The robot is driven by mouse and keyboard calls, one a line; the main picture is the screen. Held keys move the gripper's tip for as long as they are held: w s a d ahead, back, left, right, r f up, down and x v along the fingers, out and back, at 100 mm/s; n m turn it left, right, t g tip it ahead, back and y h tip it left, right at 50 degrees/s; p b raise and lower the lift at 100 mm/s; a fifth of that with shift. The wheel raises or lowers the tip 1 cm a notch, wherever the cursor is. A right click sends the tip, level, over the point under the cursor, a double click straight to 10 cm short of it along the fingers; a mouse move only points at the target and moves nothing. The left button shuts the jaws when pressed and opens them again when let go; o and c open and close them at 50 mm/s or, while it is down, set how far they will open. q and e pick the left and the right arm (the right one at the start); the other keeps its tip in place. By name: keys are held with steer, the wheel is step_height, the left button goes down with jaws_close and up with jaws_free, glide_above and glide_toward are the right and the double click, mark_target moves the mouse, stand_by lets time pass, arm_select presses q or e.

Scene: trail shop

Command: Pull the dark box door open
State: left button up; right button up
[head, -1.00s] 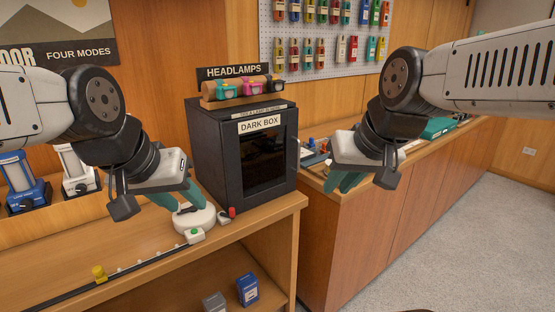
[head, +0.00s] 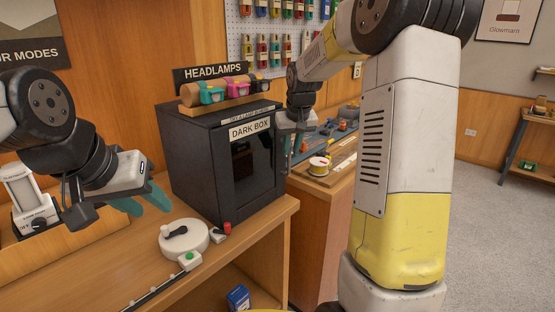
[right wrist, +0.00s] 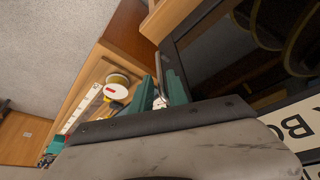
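The dark box (head: 194,160) is a black cabinet on the wooden counter, labelled DARK BOX. Its door (head: 262,165), with a dark window, looks closed. My right gripper (head: 292,146) is at the door's right edge. In the right wrist view, my right gripper's teal fingers (right wrist: 164,90) stand apart, with the pale metal door handle (right wrist: 159,72) between them. Whether they touch it is unclear. My left gripper (head: 143,200) is open and empty above the counter, left of the box.
Headlamps (head: 236,88) sit on top of the box. A white round device (head: 184,238) with a black knob stands on the counter in front of it. A spool (head: 319,166) and tools lie on the counter behind at right. Open floor is at far right.

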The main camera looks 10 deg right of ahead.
mark_target(289, 172)
steer(key=shift+x, duration=2.8)
jaws_close()
